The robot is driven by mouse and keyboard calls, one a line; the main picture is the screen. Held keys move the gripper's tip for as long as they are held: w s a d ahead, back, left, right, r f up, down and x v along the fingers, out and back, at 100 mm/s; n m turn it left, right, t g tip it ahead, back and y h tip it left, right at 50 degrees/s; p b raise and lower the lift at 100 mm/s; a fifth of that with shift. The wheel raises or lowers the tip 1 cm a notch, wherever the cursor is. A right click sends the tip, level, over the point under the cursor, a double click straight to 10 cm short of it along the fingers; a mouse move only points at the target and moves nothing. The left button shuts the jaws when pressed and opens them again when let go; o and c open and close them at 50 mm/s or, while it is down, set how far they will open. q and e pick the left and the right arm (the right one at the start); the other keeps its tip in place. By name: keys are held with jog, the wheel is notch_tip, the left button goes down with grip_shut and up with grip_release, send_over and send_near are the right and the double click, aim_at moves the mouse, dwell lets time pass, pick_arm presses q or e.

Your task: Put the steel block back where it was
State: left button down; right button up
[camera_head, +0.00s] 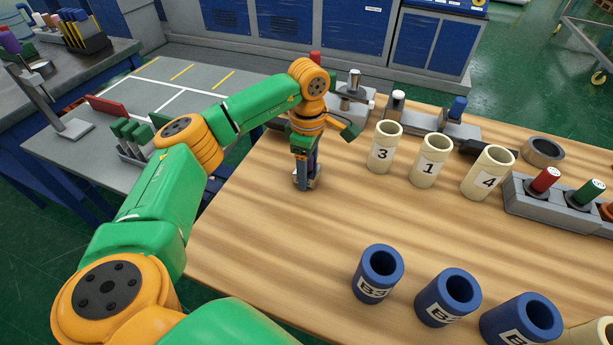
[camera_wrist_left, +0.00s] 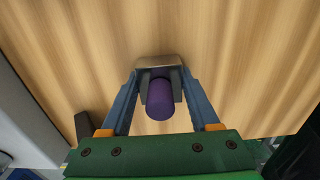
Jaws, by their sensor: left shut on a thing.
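My left gripper (camera_head: 306,172) points down over the wooden table near its left edge. It is shut on the steel block (camera_wrist_left: 160,62), a small grey metal piece with a purple cylinder (camera_wrist_left: 160,100) on it. In the left wrist view the dark fingers (camera_wrist_left: 160,85) sit on both sides of the purple cylinder, and the steel block shows just past them. In the head view the block is mostly hidden by the gripper, low over or on the wood; I cannot tell if it touches. My right gripper is not in view.
Cream tubes marked 3 (camera_head: 385,146), 1 (camera_head: 431,160) and 4 (camera_head: 487,172) stand right of the gripper. Several blue tubes (camera_head: 378,273) stand in front. A grey holder (camera_head: 555,208) with red and green knobs is at right. Bare wood (camera_head: 300,235) lies around the gripper.

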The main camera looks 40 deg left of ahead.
pick_arm(q)
jog(key=shift+d+r, duration=0.25)
jog(key=shift+w+f, duration=0.1)
jog(key=shift+f, duration=0.1)
jog(key=shift+c, duration=0.6)
grip_release()
jog(key=shift+a, duration=0.2)
jog(key=shift+d, duration=0.1)
notch_tip(320, 180, up, 8)
jog(key=shift+r, duration=0.15)
notch_tip(320, 180, up, 4)
jog(key=shift+r+p, duration=0.1)
jog(key=shift+p, duration=0.65)
